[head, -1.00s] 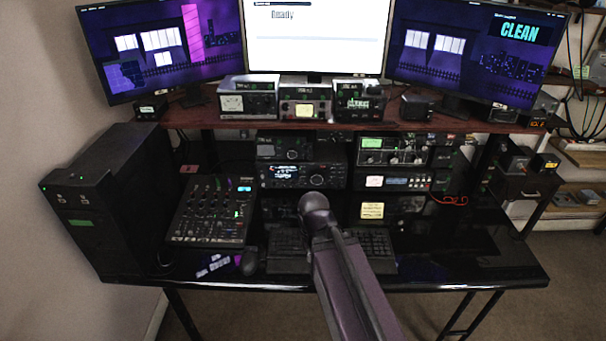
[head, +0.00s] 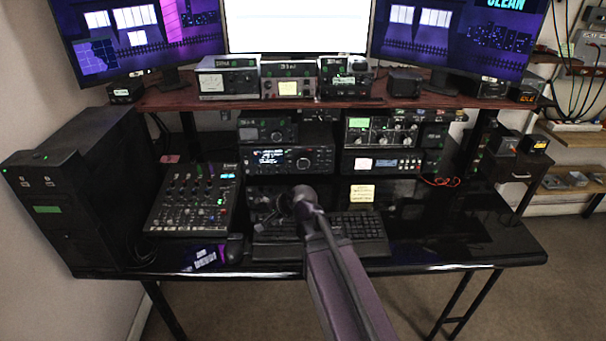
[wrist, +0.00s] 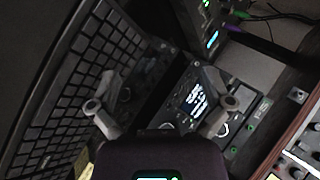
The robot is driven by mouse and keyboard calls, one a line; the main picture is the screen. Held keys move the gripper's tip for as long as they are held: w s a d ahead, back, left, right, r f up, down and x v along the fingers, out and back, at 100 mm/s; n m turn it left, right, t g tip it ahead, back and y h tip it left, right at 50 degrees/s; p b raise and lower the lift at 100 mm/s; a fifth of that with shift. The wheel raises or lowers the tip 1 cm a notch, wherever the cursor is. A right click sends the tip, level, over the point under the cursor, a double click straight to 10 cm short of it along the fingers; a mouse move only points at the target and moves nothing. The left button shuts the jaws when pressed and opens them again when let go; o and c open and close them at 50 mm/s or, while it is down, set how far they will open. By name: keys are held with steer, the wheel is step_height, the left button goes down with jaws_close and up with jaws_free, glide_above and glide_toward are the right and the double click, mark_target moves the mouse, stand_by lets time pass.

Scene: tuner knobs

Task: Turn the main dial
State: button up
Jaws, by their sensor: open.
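The main dial (head: 303,163) is the large round knob on the front of a black radio (head: 272,173), right of its lit display. The radio stands on the desk under the shelf. In the head view my gripper (head: 268,203) is in front of and below the radio, over the back of the keyboard, apart from the dial. In the wrist view my gripper (wrist: 160,112) is open and empty, its two fingers spread. The lit radio face (wrist: 192,103) shows between and beyond the fingers. The right finger and my wrist hide part of it, so the dial is unclear there.
A keyboard (head: 350,235) lies below my arm. A mixer (head: 192,203) and a computer tower (head: 75,190) stand to the left. Other radio units (head: 385,140) are to the right. The wooden shelf (head: 225,101) overhangs the radios. The desk's right side is mostly clear.

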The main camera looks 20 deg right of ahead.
steer(key=w+d+m+t+b, duration=0.1)
steer(key=w+m+t+b, duration=0.35)
steer(key=w+m, duration=0.25)
steer(key=m+t+h+b, duration=0.5)
steer(key=m+h+b, duration=0.5)
steer(key=m, duration=1.4)
glide_toward(303, 164)
steer(key=v, duration=0.3)
steer(key=x, duration=1.3)
steer(key=shift+w+d, duration=0.15)
steer(key=shift+w, duration=0.25)
steer(key=c, duration=1)
